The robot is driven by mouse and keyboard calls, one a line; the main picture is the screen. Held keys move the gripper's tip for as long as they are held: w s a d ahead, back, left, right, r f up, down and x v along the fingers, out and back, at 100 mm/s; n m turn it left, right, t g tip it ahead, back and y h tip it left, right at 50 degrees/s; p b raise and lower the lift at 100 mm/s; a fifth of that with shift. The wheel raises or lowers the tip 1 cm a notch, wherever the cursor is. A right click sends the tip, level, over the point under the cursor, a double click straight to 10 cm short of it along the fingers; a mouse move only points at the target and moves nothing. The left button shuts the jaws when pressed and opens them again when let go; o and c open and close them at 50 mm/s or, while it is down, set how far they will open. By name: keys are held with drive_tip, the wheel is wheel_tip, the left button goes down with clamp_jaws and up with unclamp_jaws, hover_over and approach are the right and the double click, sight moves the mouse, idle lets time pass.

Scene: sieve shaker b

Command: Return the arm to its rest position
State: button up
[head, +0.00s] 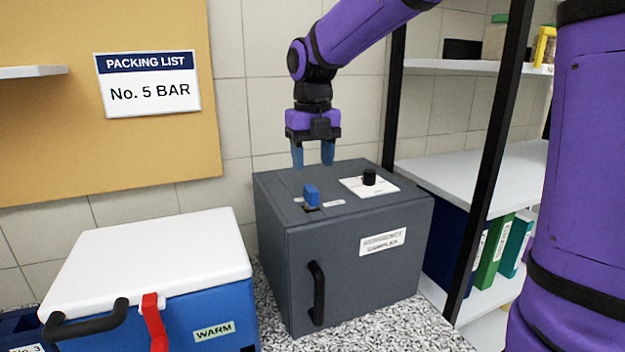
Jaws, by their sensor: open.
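My gripper (313,154) hangs pointing down from my purple arm, in the upper middle of the head view. Its two blue fingers are apart with nothing between them. They are over the back part of a dark grey box-shaped machine (300,262); whether the tips touch its top I cannot tell, but they appear above it. On the machine's top are a blue lever or switch (311,194) and a black knob (369,177) on a white plate. The machine's front has a black handle (317,292) and a label.
A blue cooler (195,305) with a white lid and red latch, labelled WARM, stands at the left. A shelf rack with a black post (497,140) and binders (493,252) is at the right. A packing list sign (148,84) hangs behind. A small wall shelf (30,72) juts at upper left.

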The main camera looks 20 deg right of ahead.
drive_tip(key=shift+r, duration=1.2)
drive_tip(key=shift+s+d+r+m, duration=0.15)
drive_tip(key=shift+s+m, duration=0.15)
drive_tip(key=shift+m, duration=0.2)
drive_tip(key=s+d+f+m+t, duration=0.1)
drive_tip(key=s+d+m+t, duration=0.1)
drive_tip(key=s+m, duration=1)
drive_tip(key=s+d+f+m+t, duration=0.1)
drive_tip(key=s+d+m+t, duration=0.2)
drive_tip(key=s+m, duration=0.9)
drive_tip(key=shift+s+d+f+m, duration=0.2)
drive_tip(key=shift+d+m, duration=0.35)
drive_tip(key=shift+m, duration=4.95)
